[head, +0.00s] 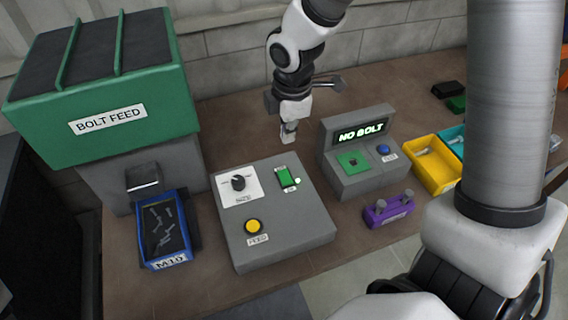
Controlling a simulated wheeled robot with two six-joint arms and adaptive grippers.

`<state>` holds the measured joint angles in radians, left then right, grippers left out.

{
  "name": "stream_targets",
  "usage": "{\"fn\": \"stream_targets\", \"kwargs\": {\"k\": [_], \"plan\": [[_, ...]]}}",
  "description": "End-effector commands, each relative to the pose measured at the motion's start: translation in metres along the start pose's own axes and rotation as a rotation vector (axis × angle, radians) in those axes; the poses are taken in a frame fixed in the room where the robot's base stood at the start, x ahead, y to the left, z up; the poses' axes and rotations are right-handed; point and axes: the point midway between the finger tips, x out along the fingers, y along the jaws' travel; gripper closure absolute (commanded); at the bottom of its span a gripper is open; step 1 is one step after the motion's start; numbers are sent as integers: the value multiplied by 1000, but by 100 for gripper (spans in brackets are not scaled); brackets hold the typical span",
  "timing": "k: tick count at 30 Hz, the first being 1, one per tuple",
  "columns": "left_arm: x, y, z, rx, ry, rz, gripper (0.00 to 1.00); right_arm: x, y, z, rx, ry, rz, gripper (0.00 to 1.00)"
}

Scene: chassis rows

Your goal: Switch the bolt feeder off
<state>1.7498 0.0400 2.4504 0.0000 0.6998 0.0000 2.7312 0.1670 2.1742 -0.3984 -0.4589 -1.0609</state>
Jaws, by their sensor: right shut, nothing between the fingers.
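The bolt feeder (105,125) stands at the left, a green hopper labelled BOLT FEED on a grey body. A grey control box (285,235) sits on the bench to its right. On the box are a green rocker switch (285,178) with a small bright spot at its right edge, a black knob (238,183) on a white plate, and a yellow button (253,226) labelled FEED. My right gripper (289,138) is shut and empty, pointing down near the box's far edge, beyond the switch and apart from it. My left gripper is out of view.
A blue M10 bin (148,252) holds bolts below the feeder's chute. A grey tester (372,181) reads NO BOLT, with a blue button (383,150). A purple holder (390,213), a yellow bin (437,183) and a teal bin stand further right. My own arm column blocks the right side.

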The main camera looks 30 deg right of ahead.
Motion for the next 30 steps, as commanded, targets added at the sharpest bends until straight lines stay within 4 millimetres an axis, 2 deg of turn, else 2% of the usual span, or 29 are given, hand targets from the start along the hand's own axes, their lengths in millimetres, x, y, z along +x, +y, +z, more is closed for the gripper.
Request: {"fn": "stream_targets", "kwargs": {"k": [5,15,18,22,30], "plan": [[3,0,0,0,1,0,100,30,-2,0,-2,-1,-6,100],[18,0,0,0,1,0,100,106,-2,0,-2,0,-6,100],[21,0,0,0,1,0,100,122,-2,0,-1,1,-6,100],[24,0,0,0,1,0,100,133,-2,0,-2,1,-4,100],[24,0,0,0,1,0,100,135,-1,0,0,2,-2,100]]}}
